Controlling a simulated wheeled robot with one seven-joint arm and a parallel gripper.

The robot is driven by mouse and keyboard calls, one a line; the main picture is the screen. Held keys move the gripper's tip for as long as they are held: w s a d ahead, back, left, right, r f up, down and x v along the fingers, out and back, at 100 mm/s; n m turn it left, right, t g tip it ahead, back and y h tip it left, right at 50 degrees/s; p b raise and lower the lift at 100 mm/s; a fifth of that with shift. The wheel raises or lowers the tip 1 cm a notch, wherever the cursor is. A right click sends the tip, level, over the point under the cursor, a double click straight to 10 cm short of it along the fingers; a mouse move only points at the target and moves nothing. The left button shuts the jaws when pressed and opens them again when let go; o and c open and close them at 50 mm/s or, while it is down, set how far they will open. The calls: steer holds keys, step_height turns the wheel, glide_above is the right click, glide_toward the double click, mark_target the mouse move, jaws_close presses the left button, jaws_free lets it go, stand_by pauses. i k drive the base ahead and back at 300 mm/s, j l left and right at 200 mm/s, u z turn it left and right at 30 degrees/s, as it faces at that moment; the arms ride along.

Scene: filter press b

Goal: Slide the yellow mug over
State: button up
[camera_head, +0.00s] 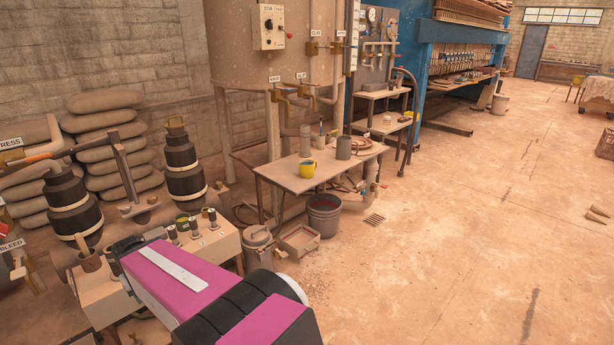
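The yellow mug (307,169) stands upright on a small beige table (289,181) near the middle of the view, close to the table's front edge. A grey cylindrical container (343,148) stands behind and to the right of it, apart from it. My arm, magenta and black, reaches in from the bottom of the view, well short of the table. My gripper's fingers do not show in this view.
A grey bucket (324,214) and an open cardboard box (299,241) stand on the floor by the table. A large tank (240,52) rises behind it. Stacked sacks (105,123) and black pumps (183,168) fill the left. The floor (460,220) at right is mostly clear.

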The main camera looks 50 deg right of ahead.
mark_target(306, 167)
steer(key=i+z, duration=0.1)
steer(key=z, duration=1.7)
